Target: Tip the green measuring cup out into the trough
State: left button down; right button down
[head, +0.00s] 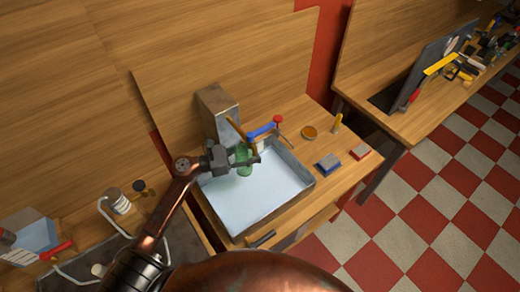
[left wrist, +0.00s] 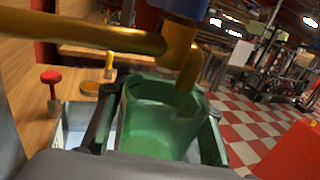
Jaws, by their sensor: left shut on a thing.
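The green measuring cup (head: 244,168) is in my left gripper (head: 240,158), over the trough (head: 262,227). The trough is a grey metal basin with a pale floor. In the left wrist view the cup (left wrist: 160,122) sits between the two dark fingers, its open mouth towards the camera. It looks roughly upright, and I cannot tell what is in it. A brass spout (left wrist: 110,36) reaches over the cup's mouth, very near its rim. My right gripper is not in view.
The tap's blue part (head: 262,130) and red knob (head: 278,119) stand behind the trough's rim. The trough's right and front floor is clear.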

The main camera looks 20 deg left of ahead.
pick_arm(q)
notch_tip(320, 180, down, 10)
jog(key=a+m+g+y+p, duration=0.1)
jog(key=y+p, duration=0.4)
jog(key=p, duration=0.7)
jog(key=a+m+g+y+p, duration=0.1)
jog(key=m+g+y+p, duration=0.2)
jog(key=p, duration=0.9)
jog(key=shift+s+a+r+g+y+p, duration=0.3)
jog(key=shift+g+y, duration=0.3)
jog(key=shift+y, duration=0.3)
dwell(0.5)
